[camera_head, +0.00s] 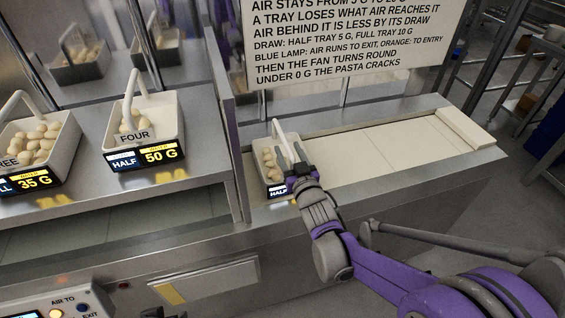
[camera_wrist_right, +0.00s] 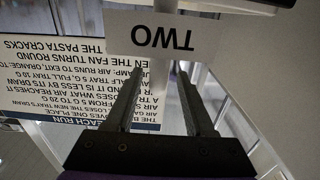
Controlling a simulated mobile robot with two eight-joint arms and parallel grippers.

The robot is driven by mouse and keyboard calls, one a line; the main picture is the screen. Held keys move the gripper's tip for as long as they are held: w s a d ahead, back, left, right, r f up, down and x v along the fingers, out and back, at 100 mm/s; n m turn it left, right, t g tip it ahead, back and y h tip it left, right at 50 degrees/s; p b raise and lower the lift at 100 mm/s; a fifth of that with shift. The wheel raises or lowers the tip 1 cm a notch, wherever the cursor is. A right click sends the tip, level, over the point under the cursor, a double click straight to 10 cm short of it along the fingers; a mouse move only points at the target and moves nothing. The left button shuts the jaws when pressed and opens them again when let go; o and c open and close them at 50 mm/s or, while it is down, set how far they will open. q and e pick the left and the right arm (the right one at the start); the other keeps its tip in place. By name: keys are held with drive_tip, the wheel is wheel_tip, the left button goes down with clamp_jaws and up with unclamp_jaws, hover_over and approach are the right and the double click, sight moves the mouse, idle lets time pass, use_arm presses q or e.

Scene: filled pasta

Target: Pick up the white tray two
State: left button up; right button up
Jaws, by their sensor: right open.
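A small white tray (camera_head: 264,181) holding pieces of filled pasta stands at the left end of the right-hand counter. Its tall white handle (camera_head: 279,133) rises above it, and a dark display reading HALF is at its front. My right gripper (camera_head: 292,158) is at the tray's right side, close to the handle, and hides part of the tray. In the right wrist view my right gripper (camera_wrist_right: 160,92) has its two fingers apart. A white label reading TWO (camera_wrist_right: 163,38), upside down, is just beyond the fingertips. I cannot tell whether the fingers touch anything. My left gripper is not in view.
Tray FOUR (camera_head: 160,116) and another white tray (camera_head: 66,150) stand on the metal shelf at left. A metal upright (camera_head: 228,130) separates that shelf from the counter. A rule sign (camera_head: 345,40) hangs behind. The counter's pale strip (camera_head: 385,150) to the right is clear.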

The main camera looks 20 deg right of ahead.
sight(285, 140)
drive_tip(key=w, duration=0.4)
drive_tip(key=shift+w+f, duration=0.1)
drive_tip(key=shift+w, duration=0.2)
drive_tip(key=shift+s, duration=0.1)
drive_tip(key=shift+c, duration=0.3)
clamp_jaws()
idle(0.8)
